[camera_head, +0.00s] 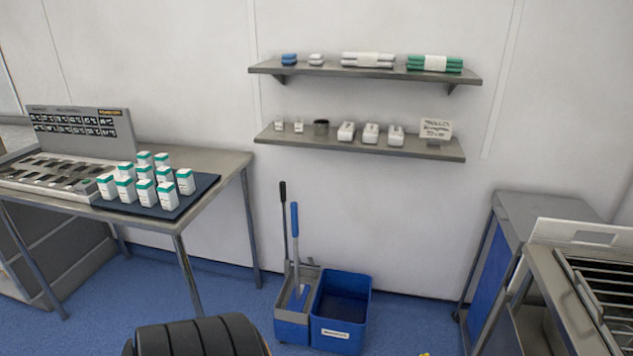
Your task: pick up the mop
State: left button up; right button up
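The mop appears to be one of two upright long handles in a mop bucket by the wall. One handle has a blue grip (295,222) and a grey lower shaft. The other handle (283,210) is thinner, with a black grip, and stands just behind and to the left. Both go down into the grey and blue bucket (291,329); their lower ends are hidden inside it, so I cannot tell which carries the mop head. Neither gripper is in view. A black ribbed part at the bottom edge seems to be my own body.
An open blue bin (341,335) stands against the bucket's right side. A steel table (218,162) with white-and-green boxes (145,180) is at left. Two wall shelves (365,72) hang above. A cabinet (487,265) and a metal rack (590,290) stand at right. Blue floor (410,310) is open between.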

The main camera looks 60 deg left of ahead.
aim_at(298, 299)
jog(key=u, duration=2.1)
